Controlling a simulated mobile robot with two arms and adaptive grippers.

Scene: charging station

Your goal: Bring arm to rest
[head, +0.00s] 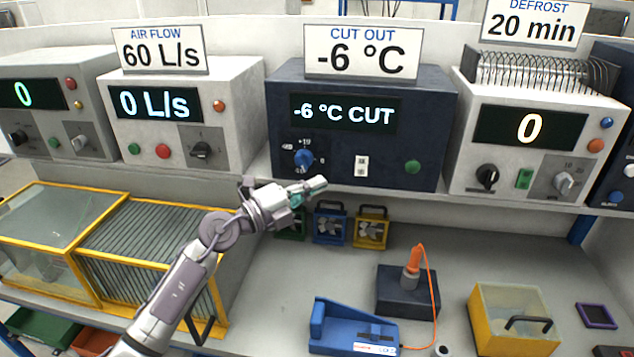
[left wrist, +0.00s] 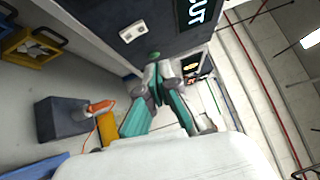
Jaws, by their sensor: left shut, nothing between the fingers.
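My left arm reaches up from the bottom left in the head view. My left gripper (head: 312,186) is shut and empty, pointing right in front of the lower edge of the dark blue cut-out unit (head: 440,150). In the left wrist view the shut fingers (left wrist: 163,72) point toward the unit's lower edge. The unit's display reads "-6 °C CUT". Its blue knob (head: 304,158) is just above the gripper, and no contact with it shows. A white rocker switch (head: 362,166) and a green button (head: 412,167) are to the right. My right gripper is in neither view.
A white air-flow unit (head: 240,90) stands left and a white defrost unit (head: 465,100) right. Below are a yellow-framed wire rack (head: 150,228), small fans (head: 370,229), an orange-handled tool (head: 412,265) with its cord, a blue holder (head: 335,325) and a yellow box (head: 490,330).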

